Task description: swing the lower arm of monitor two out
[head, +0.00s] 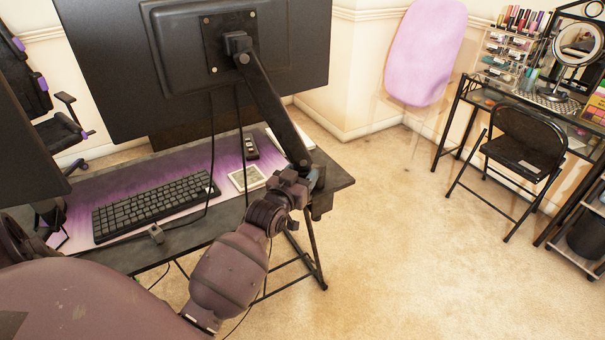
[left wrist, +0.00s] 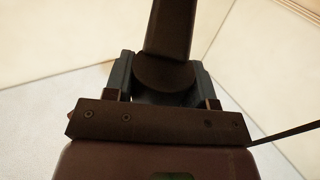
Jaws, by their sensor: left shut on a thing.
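A large black monitor (head: 120,60) shows its back at the top left in the head view. A mount plate (head: 230,42) on its back joins a black monitor arm (head: 275,105), which slants down to the right. My left gripper (head: 313,180) is at the low end of this arm, beside the desk's right corner. In the left wrist view, the gripper's two fingers (left wrist: 164,78) stand on either side of the dark rounded end of an arm link (left wrist: 168,30) and are shut on it. The exact joint is partly hidden by the gripper. My right gripper is not in view.
A second dark screen (head: 22,130) stands at the left edge. The desk (head: 335,182) bears a keyboard (head: 155,203) and small items. Cables hang behind the monitor. A folding chair (head: 525,140) and vanity table stand at the right. The floor between is clear.

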